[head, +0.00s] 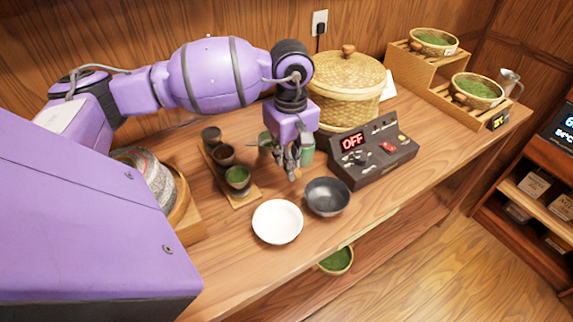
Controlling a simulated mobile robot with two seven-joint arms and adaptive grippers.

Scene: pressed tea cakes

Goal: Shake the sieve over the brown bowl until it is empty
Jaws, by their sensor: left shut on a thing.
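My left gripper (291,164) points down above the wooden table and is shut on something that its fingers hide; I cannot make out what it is. No sieve can be clearly made out. A dark bowl (327,197) that looks black-grey rather than brown stands just right of and in front of the gripper, and looks empty. A white bowl (278,222) stands to its left. Small brown cups (224,154) stand on a wooden board left of the gripper; the nearest (237,177) holds green matter. My right gripper is out of view.
Green containers (307,150) stand close behind the gripper. A lidded basket (346,88) and a control box reading OFF (373,155) stand behind and to the right. A stepped wooden stand (423,80) holds baskets of green matter. Another basket (337,261) sits below the table's front edge.

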